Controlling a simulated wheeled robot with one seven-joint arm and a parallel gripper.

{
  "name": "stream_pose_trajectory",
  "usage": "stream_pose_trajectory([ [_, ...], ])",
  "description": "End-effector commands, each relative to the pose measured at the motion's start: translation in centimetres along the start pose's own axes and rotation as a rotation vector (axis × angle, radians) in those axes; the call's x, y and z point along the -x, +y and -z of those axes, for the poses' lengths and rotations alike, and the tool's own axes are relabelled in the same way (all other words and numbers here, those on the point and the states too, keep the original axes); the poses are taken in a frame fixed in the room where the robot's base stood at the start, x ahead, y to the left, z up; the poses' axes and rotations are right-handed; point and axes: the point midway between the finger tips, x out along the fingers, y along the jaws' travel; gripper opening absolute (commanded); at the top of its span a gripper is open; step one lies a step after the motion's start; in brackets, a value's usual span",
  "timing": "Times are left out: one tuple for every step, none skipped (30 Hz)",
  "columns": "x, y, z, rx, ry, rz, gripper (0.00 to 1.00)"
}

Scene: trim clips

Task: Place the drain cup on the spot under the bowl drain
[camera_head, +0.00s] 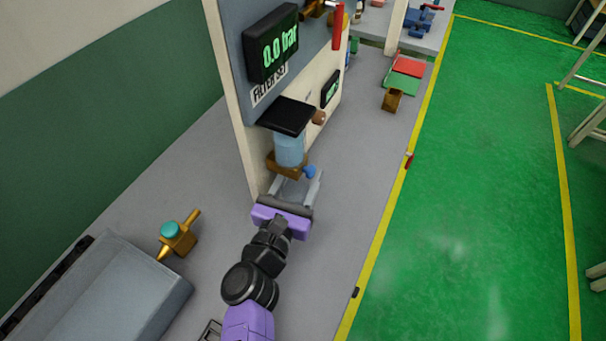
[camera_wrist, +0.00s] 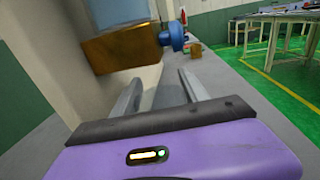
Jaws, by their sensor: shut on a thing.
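The clear blue filter bowl (camera_head: 289,150) hangs under a black head on the panel, with a brass base (camera_wrist: 122,48) and a blue drain knob (camera_head: 310,172). The knob also shows in the wrist view (camera_wrist: 174,36). My gripper (camera_head: 294,188) is low, just in front of and below the bowl. Its two fingers (camera_wrist: 160,92) are apart and shut on a pale, see-through thing, which I take for the drain cup (camera_wrist: 166,94); its outline is faint. I cannot make out the spot under the drain.
The pale panel (camera_head: 238,110) rises close to the left of the bowl. A brass part with a teal cap (camera_head: 177,237) lies on the grey bench at left. A brown box (camera_head: 392,100) and red and green trays (camera_head: 405,75) stand farther back. The bench right of my gripper is clear.

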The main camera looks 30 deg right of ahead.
Motion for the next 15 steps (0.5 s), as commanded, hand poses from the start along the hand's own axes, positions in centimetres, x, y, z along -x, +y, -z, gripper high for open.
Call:
stream_pose_trajectory([
  [-0.8, -0.1, -0.2, 0.001, 0.0, 0.002, 0.13],
  [-1.1, -0.1, -0.1, 0.001, 0.0, 0.001, 0.13],
  [-1.4, 0.0, -0.1, 0.0, 0.0, 0.001, 0.13],
  [-1.6, 0.0, -0.1, 0.0, 0.0, 0.0, 0.13],
  [-1.7, 0.0, 0.0, 0.0, 0.0, -0.001, 0.13],
  [-1.8, 0.1, 0.2, 0.001, 0.0, -0.002, 0.13],
  [-1.8, 0.1, 0.4, 0.002, 0.001, -0.002, 0.13],
  [-1.8, 0.1, 0.8, 0.002, 0.002, -0.002, 0.13],
  [-1.8, 0.1, 1.4, 0.003, 0.003, -0.002, 0.13],
  [-1.8, 0.0, 1.8, 0.004, 0.002, -0.002, 0.13],
  [-1.8, 0.0, 2.2, 0.004, 0.002, -0.002, 0.13],
  [-1.8, 0.0, 2.6, 0.003, 0.003, -0.002, 0.13],
  [-1.8, 0.1, 3.0, 0.001, 0.003, -0.001, 0.13],
  [-1.8, 0.1, 3.2, 0.002, 0.002, -0.001, 0.13],
  [-1.8, 0.1, 3.4, 0.001, 0.002, -0.002, 0.13],
])
